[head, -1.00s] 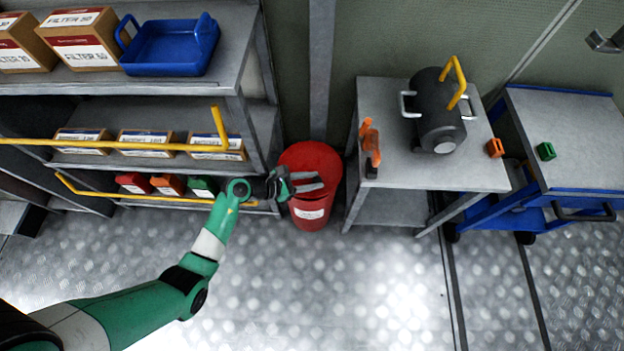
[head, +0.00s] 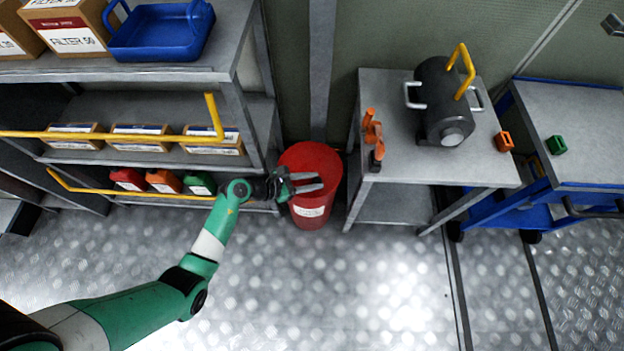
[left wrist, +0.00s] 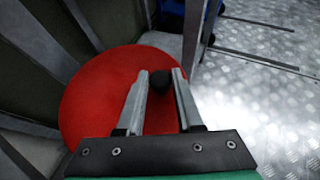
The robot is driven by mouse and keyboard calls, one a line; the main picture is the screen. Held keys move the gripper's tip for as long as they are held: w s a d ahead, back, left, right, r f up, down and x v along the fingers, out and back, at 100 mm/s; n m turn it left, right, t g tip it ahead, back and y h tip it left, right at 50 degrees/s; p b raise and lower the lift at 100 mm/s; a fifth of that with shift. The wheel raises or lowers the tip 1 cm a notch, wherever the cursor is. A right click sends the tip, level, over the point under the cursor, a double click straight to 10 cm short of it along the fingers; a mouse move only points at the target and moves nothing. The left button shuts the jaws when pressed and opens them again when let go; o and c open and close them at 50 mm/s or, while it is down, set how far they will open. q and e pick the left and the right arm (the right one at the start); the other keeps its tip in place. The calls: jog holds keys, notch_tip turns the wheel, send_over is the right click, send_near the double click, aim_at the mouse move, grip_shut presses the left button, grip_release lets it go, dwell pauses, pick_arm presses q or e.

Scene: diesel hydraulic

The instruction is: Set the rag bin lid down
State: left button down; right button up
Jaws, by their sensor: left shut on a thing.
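The red rag bin (head: 311,210) stands on the floor between the shelf rack and the grey table, with a white label on its front. Its round red lid (head: 312,156) is at the bin's top. In the left wrist view, the lid (left wrist: 95,95) fills the middle, with a small black knob (left wrist: 160,81) on it. My left gripper (head: 314,182) is over the lid, its two fingers shut on the knob. Whether the lid touches the bin's rim or is just above it, I cannot tell. My right gripper is not in view.
The shelf rack (head: 240,135) with boxes and a blue tray (head: 160,35) stands left of the bin. The grey table (head: 400,160) with a dark cylinder (head: 442,105) is close on the right. The floor in front is clear.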

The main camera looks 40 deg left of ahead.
pick_arm(q)
jog(key=shift+f, duration=0.3)
jog(key=shift+c, duration=2.4)
grip_release()
jog(key=p+v, duration=0.4)
jog(key=v, duration=0.7)
jog(key=shift+s+r, duration=0.15)
jog(key=shift+s, duration=0.1)
